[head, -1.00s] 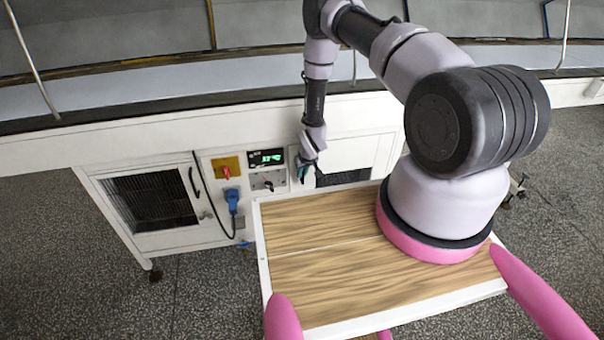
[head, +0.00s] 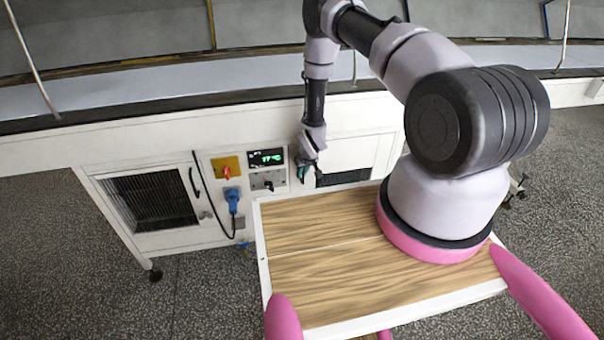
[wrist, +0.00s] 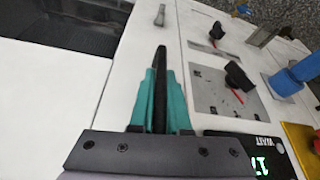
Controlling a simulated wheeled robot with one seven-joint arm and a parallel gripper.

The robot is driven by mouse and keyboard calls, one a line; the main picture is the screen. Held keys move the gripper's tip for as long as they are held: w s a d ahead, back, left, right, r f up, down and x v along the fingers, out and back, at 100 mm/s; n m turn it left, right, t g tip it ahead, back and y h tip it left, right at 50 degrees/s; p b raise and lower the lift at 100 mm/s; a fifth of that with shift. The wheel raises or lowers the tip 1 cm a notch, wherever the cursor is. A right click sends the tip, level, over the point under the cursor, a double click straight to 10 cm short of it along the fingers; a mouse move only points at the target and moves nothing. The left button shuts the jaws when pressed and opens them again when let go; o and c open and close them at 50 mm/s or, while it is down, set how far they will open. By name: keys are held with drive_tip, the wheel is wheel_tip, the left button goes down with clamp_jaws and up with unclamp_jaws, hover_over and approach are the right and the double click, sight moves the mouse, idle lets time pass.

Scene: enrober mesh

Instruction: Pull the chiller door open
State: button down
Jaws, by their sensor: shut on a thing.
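The chiller door (head: 350,154) is a white panel with a dark grille, right of the control panel in the head view. It looks flush with the cabinet front, though my arm covers its left edge. In the wrist view its white face (wrist: 120,70) lies beside a dark opening. My gripper (head: 305,172) is at the door's left side. In the wrist view my gripper's teal fingers (wrist: 158,95) are shut on an upright black bar, the handle (wrist: 160,62). The handle is mostly hidden in the head view.
The control panel has a green-lit display (head: 266,158), a red switch on yellow (head: 226,171) and a blue plug (head: 232,196) with a black cable. A grey latch (wrist: 160,15) shows in the wrist view. My wood-topped base stands close in front of the cabinet.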

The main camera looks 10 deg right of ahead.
idle(0.3)
drive_tip(key=s+d+n+g+y, duration=0.1)
drive_tip(key=s+d+n, duration=0.5)
drive_tip(key=s, duration=0.8)
drive_tip(key=s+d+n+g+y, duration=0.1)
drive_tip(key=s+d+n+y, duration=0.15)
drive_tip(key=s+d, duration=0.85)
drive_tip(key=s+d+n+g, duration=0.1)
drive_tip(key=s+d+n, duration=0.4)
drive_tip(key=d, duration=0.8)
drive_tip(key=s+d+n+g, duration=0.2)
drive_tip(key=s+d+n, duration=0.3)
drive_tip(key=d, duration=0.8)
drive_tip(key=shift+s+g, duration=0.3)
drive_tip(key=shift+s, duration=0.65)
drive_tip(key=c, duration=0.9)
unclamp_jaws()
drive_tip(key=shift+w, duration=0.1)
